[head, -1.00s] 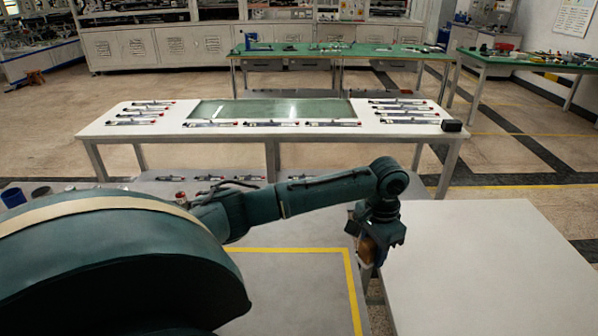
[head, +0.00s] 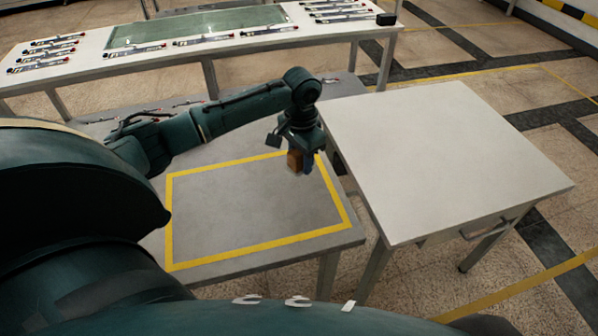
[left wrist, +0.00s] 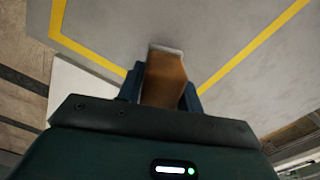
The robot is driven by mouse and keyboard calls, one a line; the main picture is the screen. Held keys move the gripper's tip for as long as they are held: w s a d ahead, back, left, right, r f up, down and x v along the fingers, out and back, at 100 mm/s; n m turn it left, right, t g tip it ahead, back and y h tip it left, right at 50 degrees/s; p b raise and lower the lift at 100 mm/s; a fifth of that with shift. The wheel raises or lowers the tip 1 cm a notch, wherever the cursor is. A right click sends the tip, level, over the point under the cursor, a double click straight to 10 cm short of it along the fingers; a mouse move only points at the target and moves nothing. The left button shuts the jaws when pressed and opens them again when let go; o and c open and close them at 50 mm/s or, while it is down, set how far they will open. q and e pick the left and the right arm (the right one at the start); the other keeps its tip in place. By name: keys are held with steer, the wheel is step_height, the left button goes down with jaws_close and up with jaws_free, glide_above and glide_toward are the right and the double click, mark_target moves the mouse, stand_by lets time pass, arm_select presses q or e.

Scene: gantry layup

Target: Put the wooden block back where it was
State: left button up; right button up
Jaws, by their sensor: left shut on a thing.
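The wooden block (head: 295,160) is brown and held in my left gripper (head: 300,166), which is shut on it. In the head view they are over the far right corner of the yellow-taped rectangle (head: 262,241) on the grey table. I cannot tell exactly how high the block is. In the left wrist view the block (left wrist: 164,78) stands between the two fingers (left wrist: 163,92), with the grey tabletop and yellow tape beyond it. My right gripper is not in view.
A white table (head: 450,150) with a drawer handle stands right of the grey table (head: 335,240), with a narrow gap between. A long white bench (head: 90,70) with several tools and a green panel is behind. The taped area is bare.

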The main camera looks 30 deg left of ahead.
mark_target(300, 181)
arm_select(q)
steer(key=shift+f, duration=2.3)
steer(key=shift+f, duration=0.1)
steer(key=o, duration=1)
step_height(300, 181, up, 12)
steer(key=shift+r, duration=0.15)
